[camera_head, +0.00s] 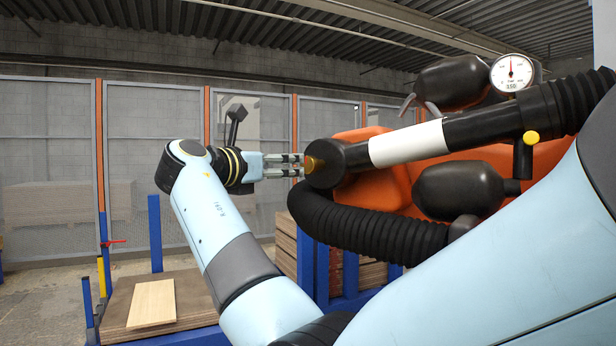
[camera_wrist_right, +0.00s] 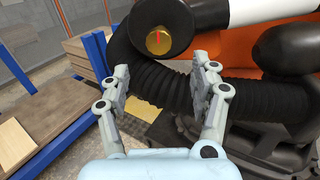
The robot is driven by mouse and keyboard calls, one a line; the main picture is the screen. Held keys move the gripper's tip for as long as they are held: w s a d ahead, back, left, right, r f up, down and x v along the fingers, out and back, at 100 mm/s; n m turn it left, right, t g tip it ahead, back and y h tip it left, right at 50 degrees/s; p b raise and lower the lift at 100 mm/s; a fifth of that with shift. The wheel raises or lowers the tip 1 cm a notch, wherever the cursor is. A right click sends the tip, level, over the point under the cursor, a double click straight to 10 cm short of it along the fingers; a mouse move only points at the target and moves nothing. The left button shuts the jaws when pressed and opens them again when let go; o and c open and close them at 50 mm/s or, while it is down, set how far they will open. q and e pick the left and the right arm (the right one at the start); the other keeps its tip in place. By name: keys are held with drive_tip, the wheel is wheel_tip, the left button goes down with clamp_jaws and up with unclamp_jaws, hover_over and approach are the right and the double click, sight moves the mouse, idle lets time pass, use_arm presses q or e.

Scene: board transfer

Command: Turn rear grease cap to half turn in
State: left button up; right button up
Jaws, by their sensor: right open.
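The rear grease cap (camera_head: 313,164) is a small brass-coloured knob on the end of a black cylindrical housing (camera_head: 340,158). In the right wrist view the cap (camera_wrist_right: 158,41) is seen face on, with a red mark near the top of its face. My right gripper (camera_head: 299,165) points at the cap from the left, with its fingertips just short of it. In the wrist view the two fingers of the right gripper (camera_wrist_right: 167,70) are apart and empty, below the cap in the picture. My left gripper is not in view.
A ribbed black hose (camera_head: 370,228) curves below the housing. A white-banded tube (camera_head: 405,144) runs right, with a dial gauge (camera_head: 511,74) above. Boards lie on a low blue-framed stack (camera_head: 190,300); a mesh fence (camera_head: 155,130) stands behind.

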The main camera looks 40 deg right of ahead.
sight(307, 165)
drive_tip(key=b+x, duration=0.1)
drive_tip(key=x, duration=0.9)
drive_tip(key=shift+w+d, duration=0.15)
drive_tip(key=shift+d, duration=0.1)
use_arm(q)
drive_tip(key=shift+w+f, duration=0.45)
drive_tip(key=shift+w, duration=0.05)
use_arm(e)
drive_tip(key=shift+c, duration=0.6)
drive_tip(key=c, duration=1.1)
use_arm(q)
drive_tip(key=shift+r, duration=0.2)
use_arm(e)
drive_tip(key=shift+m, duration=0.3)
